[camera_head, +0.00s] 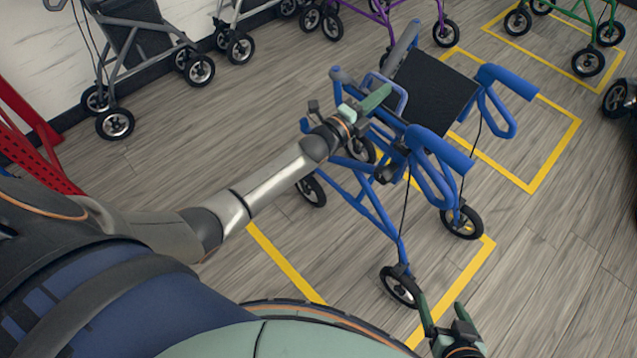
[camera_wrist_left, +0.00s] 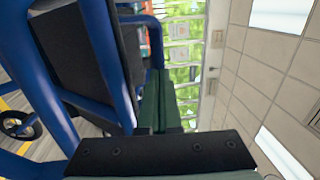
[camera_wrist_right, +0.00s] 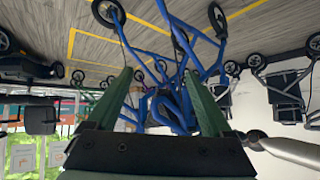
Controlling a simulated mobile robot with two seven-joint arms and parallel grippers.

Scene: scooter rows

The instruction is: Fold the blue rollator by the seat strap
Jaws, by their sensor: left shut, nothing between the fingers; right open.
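The blue rollator (camera_head: 380,210) stands unfolded and upright on the floor, partly over yellow floor lines. Its black panel (camera_head: 435,88) sits between the blue frame tubes; the panel also shows close up in the left wrist view (camera_wrist_left: 75,60). I cannot make out a separate seat strap. My left gripper (camera_head: 378,98) is shut and empty beside the panel's left edge, close to a blue tube loop; contact cannot be told. My right gripper (camera_head: 445,312) is open and empty, low in front of the rollator near a front wheel. The rollator shows beyond its fingers in the right wrist view (camera_wrist_right: 180,95).
A grey rollator (camera_head: 135,50) stands by the wall at upper left. A purple one (camera_head: 385,12) and a green one (camera_head: 590,30) stand behind. A red perforated stand (camera_head: 30,140) is at the left edge.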

